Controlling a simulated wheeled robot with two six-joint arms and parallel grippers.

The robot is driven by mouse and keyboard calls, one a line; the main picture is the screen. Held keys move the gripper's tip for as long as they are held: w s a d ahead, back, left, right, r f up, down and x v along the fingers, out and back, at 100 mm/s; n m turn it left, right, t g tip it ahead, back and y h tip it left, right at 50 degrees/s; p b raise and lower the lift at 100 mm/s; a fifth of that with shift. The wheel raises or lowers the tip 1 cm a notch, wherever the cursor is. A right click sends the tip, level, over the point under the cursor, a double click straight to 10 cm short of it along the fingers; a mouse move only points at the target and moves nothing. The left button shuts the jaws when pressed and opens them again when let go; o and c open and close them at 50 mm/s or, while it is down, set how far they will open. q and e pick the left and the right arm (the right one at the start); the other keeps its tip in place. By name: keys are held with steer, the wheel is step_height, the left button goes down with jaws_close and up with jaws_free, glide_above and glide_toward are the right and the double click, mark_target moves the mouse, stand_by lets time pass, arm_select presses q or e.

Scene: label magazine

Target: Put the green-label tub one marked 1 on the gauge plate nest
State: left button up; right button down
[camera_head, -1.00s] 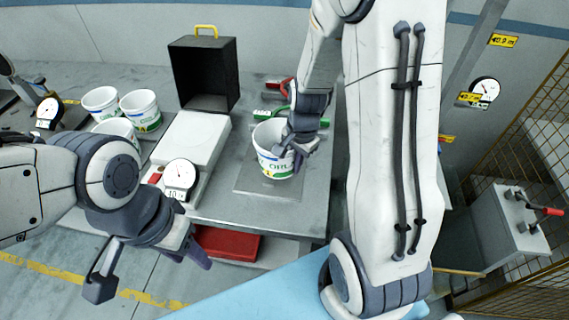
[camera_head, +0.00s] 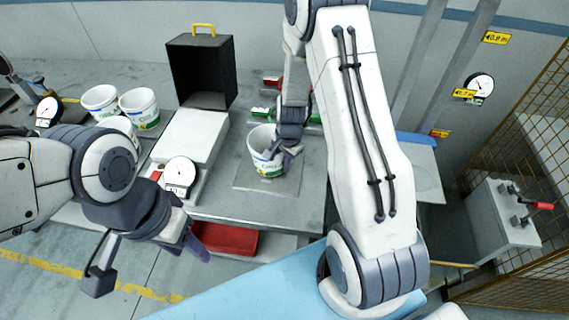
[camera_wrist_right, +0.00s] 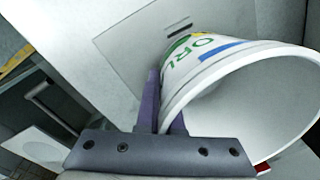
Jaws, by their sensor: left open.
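A white tub (camera_head: 262,154) with a green label stands over a thin grey square plate (camera_head: 246,184) on the table. I take this plate to be the gauge plate nest. My right gripper (camera_head: 284,152) is shut on the tub's wall, one finger on each side of the rim. The wrist view shows the tub (camera_wrist_right: 222,72) tilted in the picture beside the fingers (camera_wrist_right: 163,115). I cannot tell whether its base touches the plate. My left gripper (camera_head: 150,262) is open and empty, in front of the table at left.
Several other white tubs (camera_head: 140,108) stand at the left. A white scale (camera_head: 190,136) with a dial (camera_head: 182,172) lies left of the plate, with a black open box (camera_head: 203,75) behind. A red tray (camera_head: 228,240) sits below the table front. Red and green tools lie behind the tub.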

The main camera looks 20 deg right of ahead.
steer(key=shift+f, duration=0.15)
steer(key=c, duration=1.1)
jaws_free()
steer(key=shift+o, duration=0.2)
